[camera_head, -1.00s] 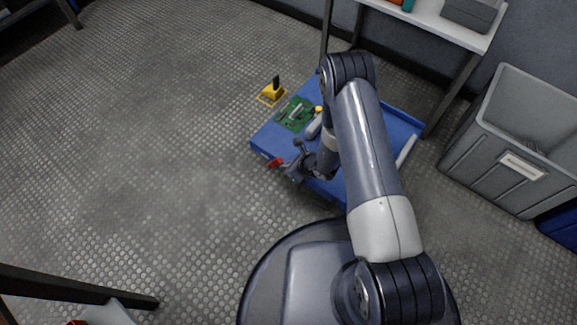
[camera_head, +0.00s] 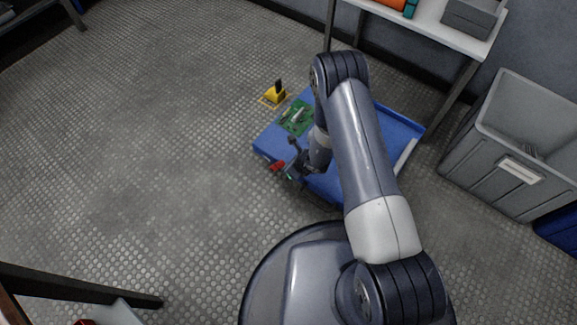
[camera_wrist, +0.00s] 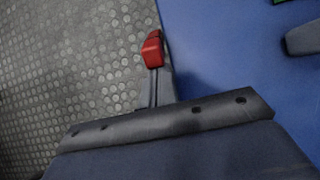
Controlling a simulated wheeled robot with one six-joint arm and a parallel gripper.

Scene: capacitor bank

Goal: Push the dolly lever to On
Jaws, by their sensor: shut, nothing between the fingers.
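The dolly (camera_head: 398,128) is a blue flat platform on the floor, partly hidden under my arm. Its red lever (camera_head: 277,165) stands at the front left edge of the dolly; the lever's red end also shows in the wrist view (camera_wrist: 152,49), beside the blue deck. My gripper (camera_head: 287,172) is shut and empty, low at that edge, just right of the red lever in the head view. Any On marking is too small to read.
A green circuit board (camera_head: 297,116) lies on the dolly's far left part. A yellow block with a black handle (camera_head: 275,95) stands on the floor beyond it. A grey bin (camera_head: 500,160) and a shelf table (camera_head: 440,22) are at the right. The floor at left is clear.

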